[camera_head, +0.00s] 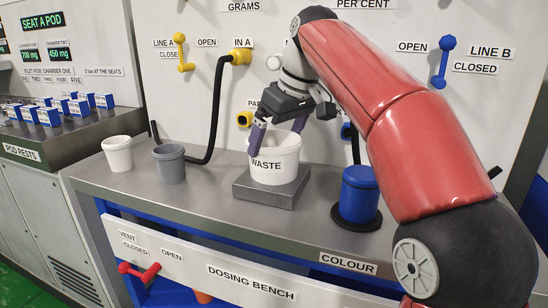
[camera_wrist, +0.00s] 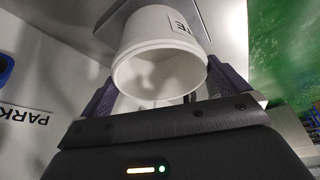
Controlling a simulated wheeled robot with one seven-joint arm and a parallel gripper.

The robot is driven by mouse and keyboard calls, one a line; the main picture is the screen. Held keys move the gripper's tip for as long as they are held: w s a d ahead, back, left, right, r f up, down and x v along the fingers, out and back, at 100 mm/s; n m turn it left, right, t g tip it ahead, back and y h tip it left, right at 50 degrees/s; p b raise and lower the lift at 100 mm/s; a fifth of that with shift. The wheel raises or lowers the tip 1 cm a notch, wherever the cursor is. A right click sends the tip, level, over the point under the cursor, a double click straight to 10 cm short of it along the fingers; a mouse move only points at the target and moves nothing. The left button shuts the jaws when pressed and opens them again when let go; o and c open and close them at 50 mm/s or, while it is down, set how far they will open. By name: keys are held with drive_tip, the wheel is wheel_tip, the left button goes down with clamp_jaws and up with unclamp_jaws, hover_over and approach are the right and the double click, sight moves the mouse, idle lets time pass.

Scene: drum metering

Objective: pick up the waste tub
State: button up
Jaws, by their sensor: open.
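The waste tub (camera_head: 275,165) is a white tub labelled WASTE, standing upright on a grey square plate on the bench. My gripper (camera_head: 278,148) is at the tub from above, with one finger in front of its left side and the other hidden or partly behind the rim. In the wrist view the tub (camera_wrist: 163,35) shows its open mouth and looks empty. The fingers of my gripper (camera_wrist: 158,85) lie on either side of the tub, open. Whether they touch its wall I cannot tell.
The grey plate (camera_head: 245,193) carries the tub. A grey tub (camera_head: 170,164) and a white tub (camera_head: 118,155) stand to the left, by a black hose (camera_head: 218,110). A blue canister (camera_head: 358,195) stands to the right. The bench front (camera_head: 215,220) is clear.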

drive_tip(key=b+x, duration=0.1)
drive_tip(key=x, duration=0.4)
drive_tip(key=shift+s, duration=0.1)
drive_tip(key=shift+d, duration=0.1)
drive_tip(key=c, duration=0.7)
drive_tip(key=shift+r, duration=0.1)
drive_tip(key=shift+c, duration=0.2)
